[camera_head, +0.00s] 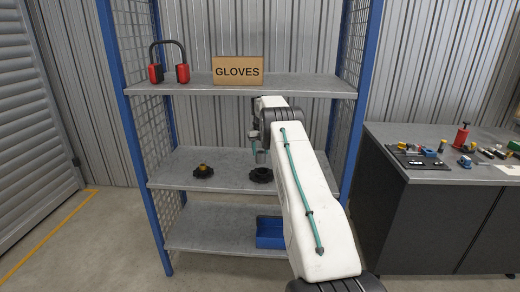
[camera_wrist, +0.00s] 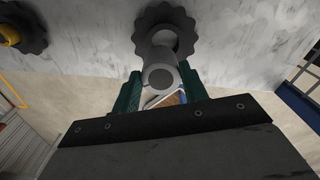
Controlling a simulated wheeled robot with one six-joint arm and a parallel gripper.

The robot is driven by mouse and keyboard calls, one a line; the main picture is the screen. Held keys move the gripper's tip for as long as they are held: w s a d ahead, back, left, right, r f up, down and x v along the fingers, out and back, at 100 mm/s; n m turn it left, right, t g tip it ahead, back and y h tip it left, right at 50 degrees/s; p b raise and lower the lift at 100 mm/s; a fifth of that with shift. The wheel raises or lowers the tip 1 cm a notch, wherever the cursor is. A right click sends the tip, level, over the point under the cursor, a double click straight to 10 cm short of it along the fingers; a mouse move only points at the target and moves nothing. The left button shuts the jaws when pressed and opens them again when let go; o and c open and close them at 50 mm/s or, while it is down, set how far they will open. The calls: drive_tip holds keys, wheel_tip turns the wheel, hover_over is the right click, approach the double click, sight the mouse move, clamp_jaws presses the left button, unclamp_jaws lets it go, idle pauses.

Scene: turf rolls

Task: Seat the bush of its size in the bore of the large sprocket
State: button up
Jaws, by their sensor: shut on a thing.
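The large sprocket (camera_head: 261,175) is a dark toothed wheel lying on the middle shelf. In the wrist view the sprocket (camera_wrist: 149,20) is at the top centre, with a pale bore. My gripper (camera_wrist: 160,72) is shut on a grey cylindrical bush (camera_wrist: 159,77), with a green finger on either side. The bush's far end overlaps the bore in this view; I cannot tell whether it has entered. In the head view my gripper (camera_head: 261,152) is just above the large sprocket, and the bush is not clearly visible there.
A smaller dark sprocket (camera_head: 203,173) with a yellow piece (camera_head: 203,167) at its centre lies to the left on the same shelf (camera_head: 178,178). A blue bin (camera_head: 269,233) stands on the bottom shelf. A GLOVES box (camera_head: 238,71) and red-and-black ear defenders (camera_head: 155,74) are above.

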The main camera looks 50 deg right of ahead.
sight(262, 156)
drive_tip(key=shift+s+d+r, duration=0.1)
drive_tip(key=shift+d+r, duration=0.5)
drive_tip(key=shift+r, duration=0.35)
drive_tip(key=shift+s+d+f, duration=0.1)
drive_tip(key=shift+d+f, duration=0.05)
drive_tip(key=shift+f, duration=0.3)
drive_tip(key=shift+s+d+f, duration=0.1)
drive_tip(key=shift+f, duration=0.35)
drive_tip(key=shift+w+a+f, duration=0.1)
drive_tip(key=shift+a+f, duration=0.1)
drive_tip(key=shift+f, duration=0.8)
drive_tip(key=shift+w+a+f, duration=0.1)
drive_tip(key=shift+a+f, duration=0.1)
drive_tip(key=shift+f, duration=0.9)
drive_tip(key=shift+f, duration=2.25)
drive_tip(key=o, duration=1.3)
wheel_tip(262, 156, up, 8)
drive_tip(key=shift+s+f, duration=0.1)
